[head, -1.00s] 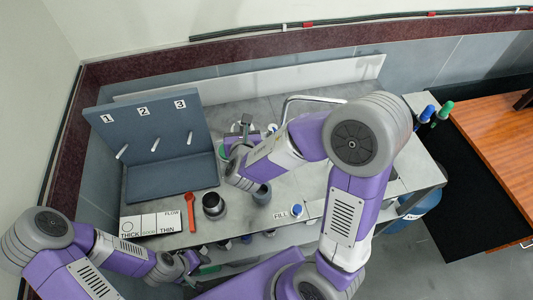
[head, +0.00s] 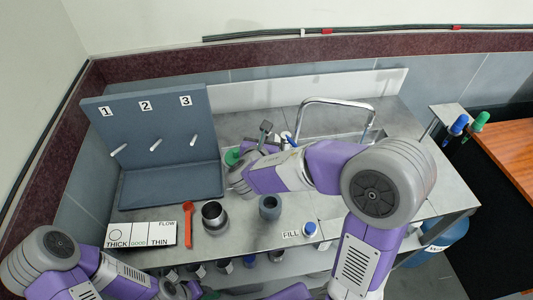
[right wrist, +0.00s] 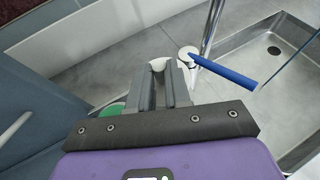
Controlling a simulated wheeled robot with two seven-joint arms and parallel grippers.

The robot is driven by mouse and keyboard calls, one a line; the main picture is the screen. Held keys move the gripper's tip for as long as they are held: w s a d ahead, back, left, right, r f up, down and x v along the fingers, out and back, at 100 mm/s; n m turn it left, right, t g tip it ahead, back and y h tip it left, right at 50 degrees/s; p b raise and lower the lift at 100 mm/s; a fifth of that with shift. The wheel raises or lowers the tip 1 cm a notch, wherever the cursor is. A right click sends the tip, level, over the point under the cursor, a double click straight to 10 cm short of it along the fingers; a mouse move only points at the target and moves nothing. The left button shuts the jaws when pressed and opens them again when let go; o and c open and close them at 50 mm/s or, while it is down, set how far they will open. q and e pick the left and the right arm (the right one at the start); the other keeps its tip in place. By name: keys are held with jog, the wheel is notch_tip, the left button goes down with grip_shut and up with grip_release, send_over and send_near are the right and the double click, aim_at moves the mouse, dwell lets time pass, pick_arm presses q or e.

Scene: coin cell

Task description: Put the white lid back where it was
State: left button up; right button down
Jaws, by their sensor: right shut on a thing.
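My right gripper (head: 266,137) is over the back of the counter, left of the sink. In the right wrist view its fingers (right wrist: 163,82) are shut on a small white round thing, which looks like the white lid (right wrist: 158,64). The lid's underside and what lies below it are hidden. A dark grey open pot (head: 270,208) stands upright on the counter, in front of the right wrist and apart from it. My left gripper (head: 178,290) is low at the bottom left, too small and covered to read.
A steel cup (head: 214,217), red spoon (head: 187,222) and blue-capped bottle (head: 310,228) stand or lie at the front. A numbered pegboard (head: 150,110) is left. A blue pen-like stick (right wrist: 222,72) and a sink (right wrist: 275,50) lie right of my fingers; something green (right wrist: 110,110) is left.

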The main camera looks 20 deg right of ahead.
notch_tip(320, 180, down, 4)
jog(key=shift+f+b, duration=0.25)
jog(key=shift+b, duration=0.45)
jog(key=shift+f+b, duration=0.4)
jog(key=shift+b, duration=0.05)
jog(key=c, duration=1.1)
grip_release()
